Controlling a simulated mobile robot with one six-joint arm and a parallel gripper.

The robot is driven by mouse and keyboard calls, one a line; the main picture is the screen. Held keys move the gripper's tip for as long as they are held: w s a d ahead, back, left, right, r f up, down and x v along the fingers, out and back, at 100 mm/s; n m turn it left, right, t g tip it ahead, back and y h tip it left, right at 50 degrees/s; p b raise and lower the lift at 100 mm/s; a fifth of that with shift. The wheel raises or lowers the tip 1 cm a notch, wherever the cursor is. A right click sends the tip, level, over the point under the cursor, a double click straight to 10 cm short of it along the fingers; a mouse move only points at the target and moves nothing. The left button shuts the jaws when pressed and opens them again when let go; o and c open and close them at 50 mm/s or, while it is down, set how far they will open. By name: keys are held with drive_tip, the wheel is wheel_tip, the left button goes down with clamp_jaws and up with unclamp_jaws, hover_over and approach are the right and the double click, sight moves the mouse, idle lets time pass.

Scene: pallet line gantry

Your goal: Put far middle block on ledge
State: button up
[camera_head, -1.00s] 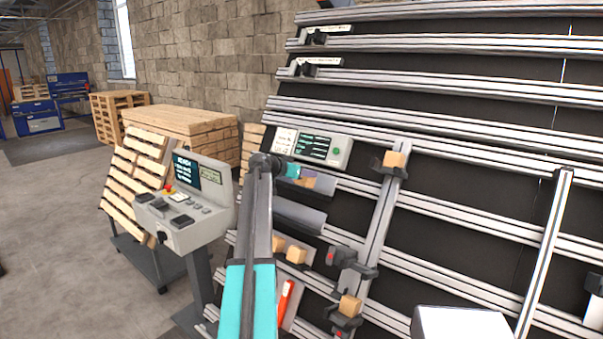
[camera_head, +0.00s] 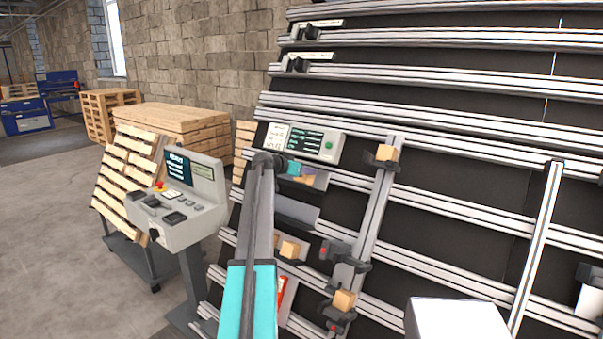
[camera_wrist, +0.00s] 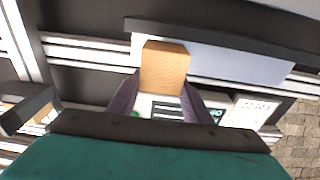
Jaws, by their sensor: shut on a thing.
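My gripper (camera_wrist: 162,88) is shut on a wooden block (camera_wrist: 163,66), whose bare end sticks out past the dark fingers in the wrist view. In the head view my gripper (camera_head: 301,171) is small, below the display panel, and partly hidden by my arm. A grey ledge (camera_head: 297,209) lies just below it. The ledge also shows in the wrist view as a pale blue-grey face with a dark edge (camera_wrist: 235,37). The held block overlaps the left end of this face in the picture. I cannot tell whether they touch.
Another wooden block (camera_head: 290,249) sits lower down, right of my arm. More blocks sit by the upright rail (camera_head: 375,215), at its top (camera_head: 387,153) and bottom (camera_head: 344,300). A display panel (camera_head: 305,142) is above the gripper. A control console (camera_head: 178,205) stands left.

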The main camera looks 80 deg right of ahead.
drive_tip(key=shift+b+x, duration=1.2)
drive_tip(key=shift+x, duration=0.9)
drive_tip(key=shift+f, duration=0.25)
drive_tip(key=shift+s+d+f+b, duration=0.1)
drive_tip(key=shift+s+d+b, duration=0.1)
drive_tip(key=shift+b, duration=0.3)
drive_tip(key=shift+w+a+f+b, duration=0.15)
drive_tip(key=shift+f+b, duration=0.15)
drive_tip(key=shift+b, duration=0.25)
idle(0.7)
drive_tip(key=o, duration=1.2)
drive_tip(key=shift+c, duration=0.2)
drive_tip(key=shift+a, duration=0.1)
drive_tip(key=shift+v, duration=0.8)
drive_tip(key=b+v, duration=0.2)
drive_tip(key=v, duration=1)
